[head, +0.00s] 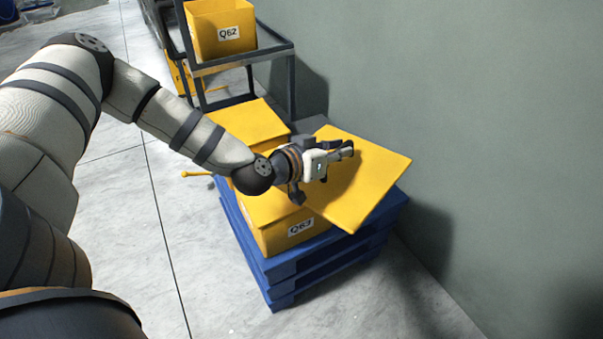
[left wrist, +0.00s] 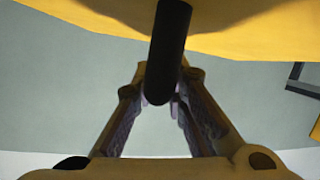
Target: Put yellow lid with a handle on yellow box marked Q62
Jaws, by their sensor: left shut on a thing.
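A yellow lid (head: 372,177) is held tilted by my left gripper (head: 343,152) above the blue pallet stack. In the left wrist view the gripper fingers (left wrist: 163,90) are shut on the lid's dark handle (left wrist: 170,40), with the lid's yellow face (left wrist: 240,30) above. The open yellow box marked Q62 (head: 215,42) stands on a dark-framed cart at the back, apart from the lid. My right gripper is in neither view.
A yellow box marked Q63 (head: 290,238) and another yellow box (head: 247,122) stand on the blue pallets (head: 290,275), partly under the lid and arm. The cart (head: 245,60) has dark posts. A grey wall (head: 450,90) bounds the right. Floor at the left is mostly clear.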

